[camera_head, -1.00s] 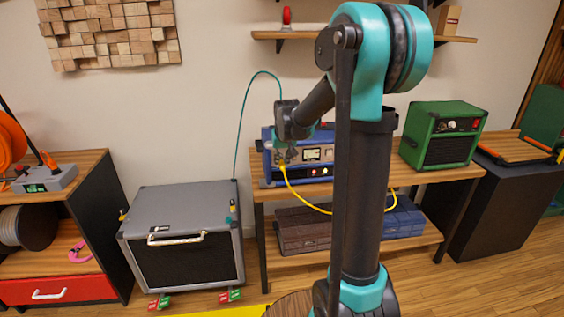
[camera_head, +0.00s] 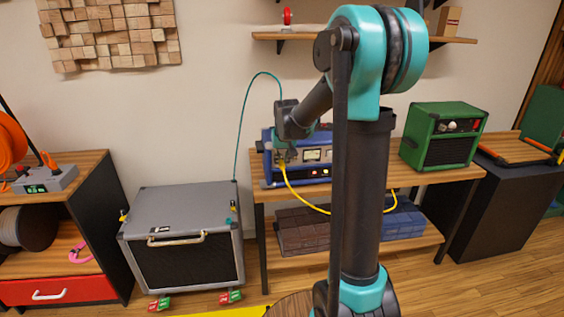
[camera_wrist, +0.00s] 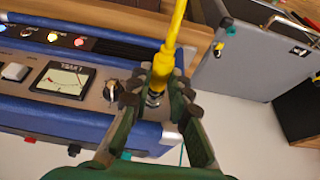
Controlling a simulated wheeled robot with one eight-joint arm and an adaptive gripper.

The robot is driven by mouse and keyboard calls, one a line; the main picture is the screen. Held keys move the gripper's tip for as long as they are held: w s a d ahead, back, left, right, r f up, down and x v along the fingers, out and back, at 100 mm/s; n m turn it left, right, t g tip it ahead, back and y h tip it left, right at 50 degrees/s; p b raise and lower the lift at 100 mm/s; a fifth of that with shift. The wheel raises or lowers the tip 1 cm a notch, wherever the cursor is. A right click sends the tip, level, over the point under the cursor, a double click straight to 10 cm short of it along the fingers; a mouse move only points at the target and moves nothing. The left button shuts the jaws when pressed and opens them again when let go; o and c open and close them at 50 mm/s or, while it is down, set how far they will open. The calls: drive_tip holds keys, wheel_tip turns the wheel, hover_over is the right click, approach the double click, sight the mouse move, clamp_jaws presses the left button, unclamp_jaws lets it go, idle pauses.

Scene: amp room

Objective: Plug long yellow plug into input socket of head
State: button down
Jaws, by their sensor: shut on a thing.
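The blue amp head (camera_head: 318,152) sits on the wooden bench, its grey front panel carrying a meter (camera_wrist: 62,80), knobs and lit lamps. My gripper (camera_wrist: 158,88) is shut on the yellow plug (camera_wrist: 163,62) at the panel's end, beside a knob. The plug's metal end (camera_wrist: 153,98) shows between my fingers, at or very near the panel. The fingers hide whether it is seated in a socket. In the head view my gripper (camera_head: 284,158) is at the left end of the blue head, and the yellow cable (camera_head: 305,204) hangs down from it.
A grey speaker cabinet (camera_head: 182,240) stands left of the bench, with a teal cable (camera_head: 242,115) arching up from it towards the head. A green amp (camera_head: 442,135) stands on the bench to the right. A wooden shelf (camera_head: 290,33) is above.

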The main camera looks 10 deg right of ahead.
drive_tip(key=shift+w, duration=0.1)
drive_tip(key=c, duration=1.3)
unclamp_jaws()
drive_tip(key=shift+c, duration=0.2)
drive_tip(key=shift+r, duration=0.15)
drive_tip(key=v, duration=1.1)
drive_tip(key=s+d+f, duration=0.2)
drive_tip(key=s+f, duration=0.8)
drive_tip(key=s, duration=0.4)
drive_tip(key=s+d+f, duration=0.2)
drive_tip(key=s+f, duration=0.8)
drive_tip(key=s, duration=0.4)
drive_tip(key=shift+s, duration=0.25)
